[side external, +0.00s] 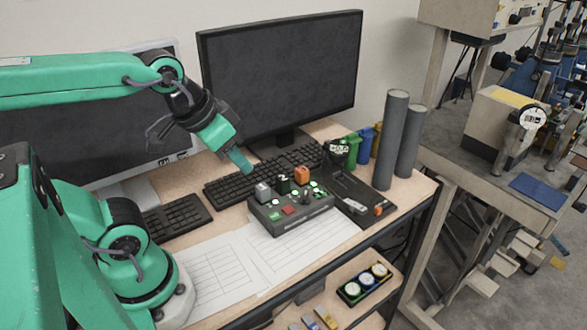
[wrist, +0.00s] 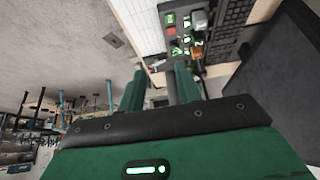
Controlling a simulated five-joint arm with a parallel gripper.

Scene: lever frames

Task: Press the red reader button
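The reader box (side external: 300,216) is a dark grey unit on the desk, with lit green keys and grey, dark and orange blocks on top. In the wrist view the red button (wrist: 171,31) shows near the top, beyond my fingertips, on the reader box (wrist: 167,51). My gripper (side external: 246,168) hangs above the keyboard, behind and left of the box, apart from the button. In the wrist view my gripper (wrist: 159,75) is open, with a clear gap between its two green fingers and nothing held.
A black keyboard (side external: 232,190) lies behind the box and a large monitor (side external: 285,75) stands behind that. A dark tray (side external: 352,196) and tall grey cylinders (side external: 391,140) stand to the right. Paper sheets (side external: 215,278) lie flat in front.

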